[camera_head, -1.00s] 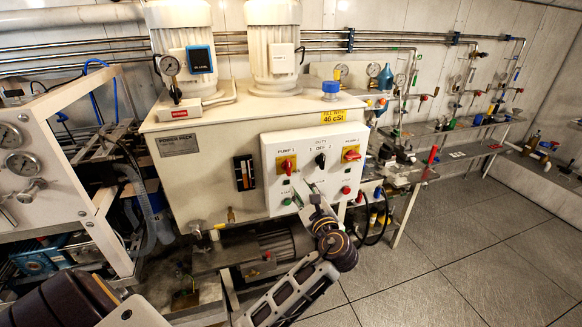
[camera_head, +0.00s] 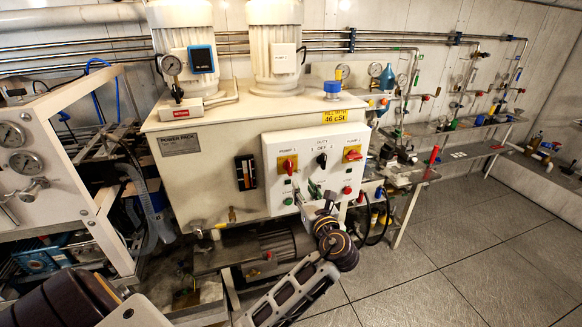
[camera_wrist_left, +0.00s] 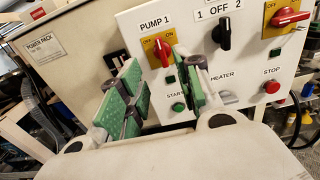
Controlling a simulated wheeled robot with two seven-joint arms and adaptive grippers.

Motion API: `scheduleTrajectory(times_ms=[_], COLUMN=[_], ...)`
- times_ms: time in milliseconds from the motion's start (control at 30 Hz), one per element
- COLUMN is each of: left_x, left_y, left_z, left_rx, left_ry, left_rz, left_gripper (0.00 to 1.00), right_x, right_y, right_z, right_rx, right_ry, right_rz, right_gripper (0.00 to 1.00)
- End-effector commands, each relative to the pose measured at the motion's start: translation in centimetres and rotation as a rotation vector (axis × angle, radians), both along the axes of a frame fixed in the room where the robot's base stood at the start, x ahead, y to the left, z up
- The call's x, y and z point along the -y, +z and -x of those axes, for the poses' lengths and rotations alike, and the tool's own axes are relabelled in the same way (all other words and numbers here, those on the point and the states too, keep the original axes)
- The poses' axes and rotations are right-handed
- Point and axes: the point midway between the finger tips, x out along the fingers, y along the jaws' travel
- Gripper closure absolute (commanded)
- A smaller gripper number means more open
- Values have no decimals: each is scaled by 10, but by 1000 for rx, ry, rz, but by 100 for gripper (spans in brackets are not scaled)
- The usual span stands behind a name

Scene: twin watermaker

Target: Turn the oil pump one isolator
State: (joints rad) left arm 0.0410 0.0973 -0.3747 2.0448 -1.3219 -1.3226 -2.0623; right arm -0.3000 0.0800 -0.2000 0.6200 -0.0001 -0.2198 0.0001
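The pump 1 isolator (camera_head: 287,165) is a red handle on a yellow plate, at the left of the white control panel. In the left wrist view its handle (camera_wrist_left: 162,52) stands nearly upright, slightly tilted, between ON and OFF labels. My left gripper (camera_head: 312,192) is in front of the panel, just below and right of the isolator in the head view. In the left wrist view its green-padded fingers (camera_wrist_left: 159,72) are spread, with the handle seen in the gap. No contact shows; I cannot tell how far the tips are from the handle. My right gripper is out of view.
The panel also has a black duty selector (camera_wrist_left: 222,30), a red pump 2 isolator (camera_wrist_left: 287,17), a green start button (camera_wrist_left: 178,107) and a red stop button (camera_wrist_left: 271,87). A motor (camera_head: 275,245) sits below the panel. Open floor (camera_head: 440,270) lies to the right.

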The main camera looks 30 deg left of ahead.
Motion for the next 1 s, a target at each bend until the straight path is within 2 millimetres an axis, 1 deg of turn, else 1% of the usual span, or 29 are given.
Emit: scheduleTrajectory(times_ms=[200, 367, 1000], left_x=[-3, -11, -73], left_y=[0, 0, 1], left_z=[-3, -10, -63], left_rx=[1, 0, 0], left_ry=[0, 0, 1], left_rz=[-1, 0, -1], left_gripper=[66, 66, 66], right_x=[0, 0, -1], right_y=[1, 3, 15], right_z=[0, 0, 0], right_rx=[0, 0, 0], right_ry=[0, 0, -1], right_rz=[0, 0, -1], right_gripper=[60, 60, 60])
